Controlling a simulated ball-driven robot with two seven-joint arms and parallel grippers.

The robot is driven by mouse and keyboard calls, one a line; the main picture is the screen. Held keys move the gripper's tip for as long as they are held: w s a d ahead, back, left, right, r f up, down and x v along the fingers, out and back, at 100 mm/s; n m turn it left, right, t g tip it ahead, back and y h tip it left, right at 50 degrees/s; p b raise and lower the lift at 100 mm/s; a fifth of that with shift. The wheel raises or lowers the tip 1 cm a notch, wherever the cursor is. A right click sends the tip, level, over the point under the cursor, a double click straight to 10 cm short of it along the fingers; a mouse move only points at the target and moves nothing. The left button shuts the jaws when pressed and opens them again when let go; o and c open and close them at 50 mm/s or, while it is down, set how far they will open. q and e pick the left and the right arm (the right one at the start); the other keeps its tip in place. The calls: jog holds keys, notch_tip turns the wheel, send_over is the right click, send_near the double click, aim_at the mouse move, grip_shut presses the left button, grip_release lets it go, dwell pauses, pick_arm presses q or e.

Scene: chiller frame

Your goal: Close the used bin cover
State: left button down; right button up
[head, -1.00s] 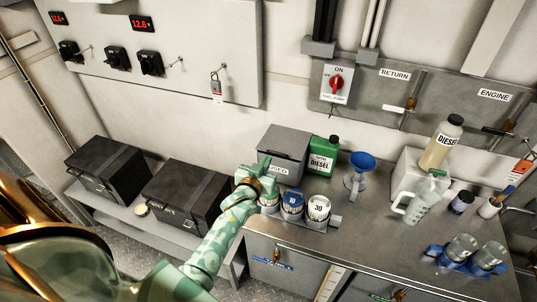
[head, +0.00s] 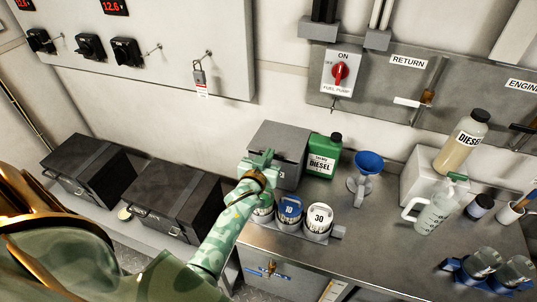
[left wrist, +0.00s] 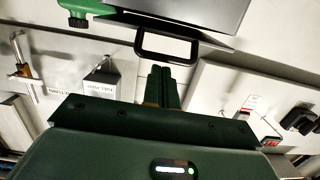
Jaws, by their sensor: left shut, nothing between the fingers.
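The used bin is a grey box (head: 291,172) on the metal counter, next to the wall and left of a green diesel jug. Its flat grey cover (head: 284,139) spans the top; I cannot tell whether it is fully down. In the left wrist view the grey cover (left wrist: 195,14) is at the top, with a dark loop handle (left wrist: 166,58) below it. My left gripper (head: 262,158) is shut and empty at the bin's front left. In the left wrist view its fingertips (left wrist: 161,70) are close to the handle; contact is unclear. My right gripper is out of view.
Black cases (head: 172,198) sit on a shelf to the left. The counter's front middle is clear.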

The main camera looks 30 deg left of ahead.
pick_arm(q)
jog(key=shift+s+d+f+b, duration=0.1)
jog(key=shift+s+f+b, duration=0.1)
jog(key=shift+f+b, duration=0.3)
jog(key=shift+s+f+b, duration=0.15)
jog(key=shift+s+f, duration=0.05)
jog(key=shift+f, duration=0.5)
